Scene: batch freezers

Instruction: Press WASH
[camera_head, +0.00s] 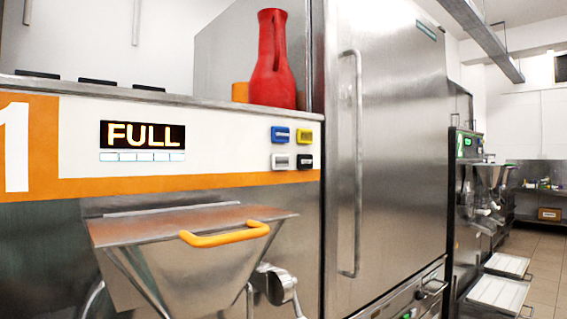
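The batch freezer marked 1 (225,110) stands close at the left, with an orange and white front. Right of the display is a block of small buttons: blue (281,134), yellow (304,136), grey (280,161) and black (303,161). The button labels are too small to read, so I cannot tell which one is WASH. My gripper is not in view.
A steel hopper with a lid and orange handle (225,235) juts out below the panel. A red jug (273,62) stands on top of the machine. A tall steel cabinet (395,140) is to the right. Another machine (468,170) stands beyond, with open floor (545,270) at right.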

